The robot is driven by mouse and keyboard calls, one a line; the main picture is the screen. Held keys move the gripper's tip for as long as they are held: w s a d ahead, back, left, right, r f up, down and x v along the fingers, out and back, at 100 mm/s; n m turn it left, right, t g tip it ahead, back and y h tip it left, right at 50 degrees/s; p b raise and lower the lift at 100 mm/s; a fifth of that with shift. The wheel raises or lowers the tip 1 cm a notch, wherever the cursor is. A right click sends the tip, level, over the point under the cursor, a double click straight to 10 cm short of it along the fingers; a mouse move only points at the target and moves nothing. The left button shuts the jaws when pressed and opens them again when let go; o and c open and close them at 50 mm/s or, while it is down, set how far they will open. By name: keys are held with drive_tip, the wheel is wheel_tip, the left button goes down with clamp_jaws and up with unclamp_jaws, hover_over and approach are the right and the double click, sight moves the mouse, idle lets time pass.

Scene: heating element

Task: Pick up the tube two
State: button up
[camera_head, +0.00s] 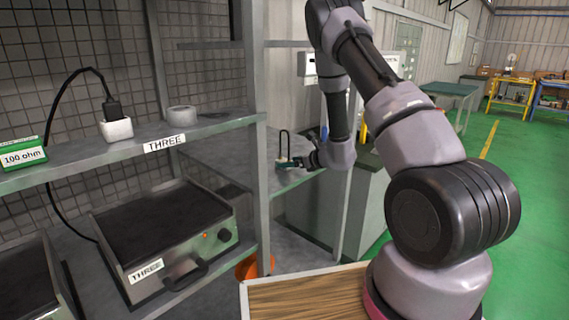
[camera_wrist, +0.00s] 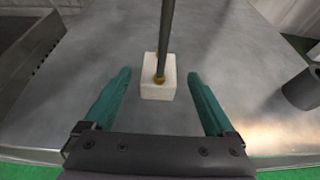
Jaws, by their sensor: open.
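A thin dark tube (camera_wrist: 166,35) rises from a white block (camera_wrist: 152,90) with a brass-coloured fitting at its foot, in the wrist view. In the head view a thin dark bent tube (camera_head: 281,140) stands upright on the grey shelf. No label shows that it is number two. My gripper (camera_wrist: 159,73) is open and empty, with its teal fingers to the left and right of the block and a gap on each side. In the head view my gripper (camera_head: 288,163) is right beside the tube, low over the shelf.
A dark grey cylinder (camera_wrist: 301,90) stands at the right of the wrist view. A shelf post (camera_head: 258,150) stands left of my gripper. A hot plate labelled THREE (camera_head: 165,235) and a wooden tabletop (camera_head: 300,295) are nearer. Green floor is open at right.

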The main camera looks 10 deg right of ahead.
sight(284, 160)
drive_tip(key=x, duration=0.3)
drive_tip(key=shift+w+a, duration=0.15)
drive_tip(key=shift+c, duration=0.3)
clamp_jaws()
drive_tip(key=shift+r, duration=0.1)
